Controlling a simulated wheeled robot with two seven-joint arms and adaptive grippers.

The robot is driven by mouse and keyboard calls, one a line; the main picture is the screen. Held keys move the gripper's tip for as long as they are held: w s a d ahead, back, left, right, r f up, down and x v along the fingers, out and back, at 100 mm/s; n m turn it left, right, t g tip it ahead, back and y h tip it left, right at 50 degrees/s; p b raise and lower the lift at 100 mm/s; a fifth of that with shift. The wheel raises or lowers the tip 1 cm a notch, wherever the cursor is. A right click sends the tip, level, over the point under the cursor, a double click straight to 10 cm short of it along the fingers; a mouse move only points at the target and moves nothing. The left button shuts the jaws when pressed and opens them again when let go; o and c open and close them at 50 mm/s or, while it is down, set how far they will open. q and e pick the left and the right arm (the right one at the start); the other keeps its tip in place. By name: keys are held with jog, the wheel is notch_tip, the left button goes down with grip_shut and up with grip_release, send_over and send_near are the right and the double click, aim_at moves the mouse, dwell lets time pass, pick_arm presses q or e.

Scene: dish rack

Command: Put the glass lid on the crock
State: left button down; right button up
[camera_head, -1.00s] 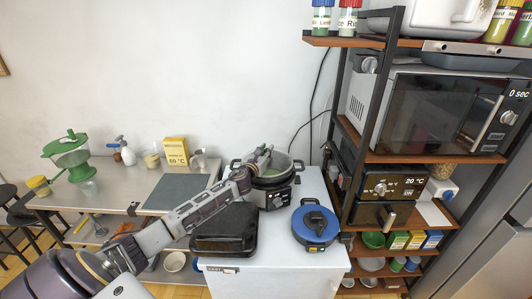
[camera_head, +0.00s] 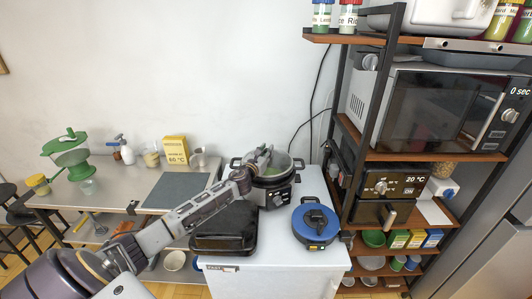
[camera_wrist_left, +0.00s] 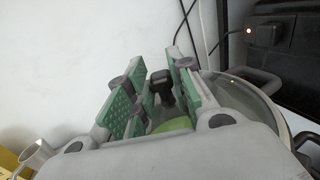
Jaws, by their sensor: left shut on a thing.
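The crock (camera_head: 275,196) is the dark pot in a black and steel cooker on the white cabinet top. My left gripper (camera_head: 264,160) is over its mouth and is shut on the black knob (camera_wrist_left: 163,88) of the glass lid. The clear lid (camera_wrist_left: 236,96) shows its curved rim at the right of the left wrist view, below the fingers. Something green (camera_wrist_left: 178,124) shows beneath the fingers. The fingers and hand hide part of the lid, so I cannot tell whether its rim is seated all round. My right gripper is out of view.
A black lidded pan (camera_head: 224,228) lies in front of the cooker, under my left arm. A blue round device (camera_head: 315,224) stands to the right. The shelf rack (camera_head: 352,130) with the microwave rises close on the right. The wall is behind.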

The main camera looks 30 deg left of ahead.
pick_arm(q)
jog(key=shift+f, duration=0.1)
jog(key=c, duration=1.2)
grip_release()
jog(key=shift+o, duration=0.2)
jog(key=shift+f, duration=0.15)
jog(key=shift+s, duration=0.2)
jog(key=s+d, duration=0.1)
jog(key=s, duration=1)
jog(key=shift+s+d, duration=0.25)
jog(key=shift+d, duration=0.15)
dwell(0.3)
